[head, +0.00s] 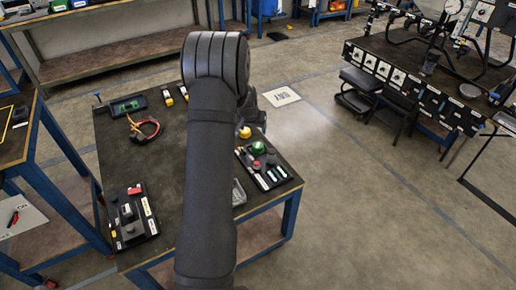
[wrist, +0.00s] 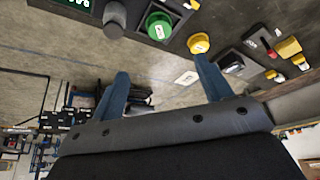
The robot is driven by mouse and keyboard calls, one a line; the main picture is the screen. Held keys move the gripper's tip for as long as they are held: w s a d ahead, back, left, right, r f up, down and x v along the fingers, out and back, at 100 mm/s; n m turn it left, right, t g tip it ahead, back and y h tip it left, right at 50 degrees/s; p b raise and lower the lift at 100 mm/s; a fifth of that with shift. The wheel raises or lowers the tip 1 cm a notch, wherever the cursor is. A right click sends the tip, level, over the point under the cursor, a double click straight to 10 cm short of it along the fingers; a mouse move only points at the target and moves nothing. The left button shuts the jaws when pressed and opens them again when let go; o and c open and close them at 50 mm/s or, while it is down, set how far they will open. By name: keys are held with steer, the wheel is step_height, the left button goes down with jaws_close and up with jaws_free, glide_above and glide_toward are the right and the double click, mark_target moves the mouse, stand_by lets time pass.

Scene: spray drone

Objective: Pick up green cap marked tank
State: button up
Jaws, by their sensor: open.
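The green cap (head: 259,147) sits at the back of a dark rack on the right part of the table. In the head view my arm hides most of the gripper.
A yellow cap (wrist: 199,43) stands close to the right fingertip in the wrist view. A grey knob (wrist: 115,15) is left of the green cap. The rack (head: 272,178) also holds a red part (head: 257,165). A panel (head: 133,215) lies at the table's front left; bare tabletop surrounds it.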

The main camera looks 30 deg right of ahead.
glide_above(258, 145)
steer(key=s+a, duration=0.2)
step_height(258, 145, down, 11)
steer(key=shift+a, duration=0.1)
steer(key=shift+x, duration=2.7)
steer(key=shift+r, duration=0.1)
steer(key=c, duration=1.2)
steer(key=shift+o, duration=0.2)
steer(key=shift+r, duration=0.1)
